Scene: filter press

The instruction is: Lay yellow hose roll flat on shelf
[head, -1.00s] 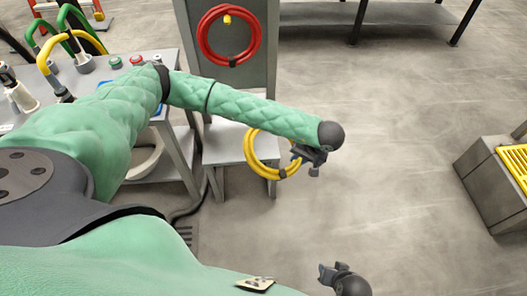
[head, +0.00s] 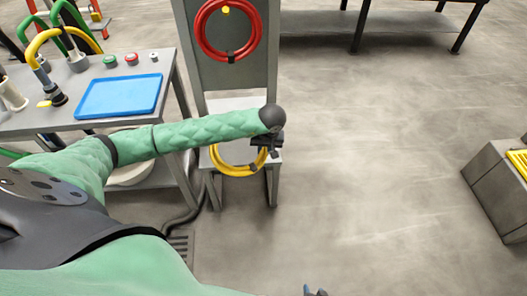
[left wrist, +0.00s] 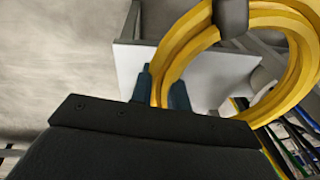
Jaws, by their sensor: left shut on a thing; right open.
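The yellow hose roll (head: 232,171) is held at its right side by my left gripper (head: 270,150), over the front part of the grey shelf (head: 235,103). In the left wrist view, the fingers of my left gripper (left wrist: 161,90) are shut on the band of the hose roll (left wrist: 188,42). The roll looks tilted there, with the pale shelf top (left wrist: 205,82) behind it. I cannot tell whether the roll touches the shelf. My arm hides part of the shelf and roll. My right gripper (head: 314,292) shows only its tip at the bottom edge, apart from the hose.
A red hose roll (head: 200,32) hangs on the upright panel (head: 262,75) behind the shelf. A table with a blue tray (head: 120,96) stands to the left. A grey box with a yellow grate (head: 519,160) is at the right. The floor between is clear.

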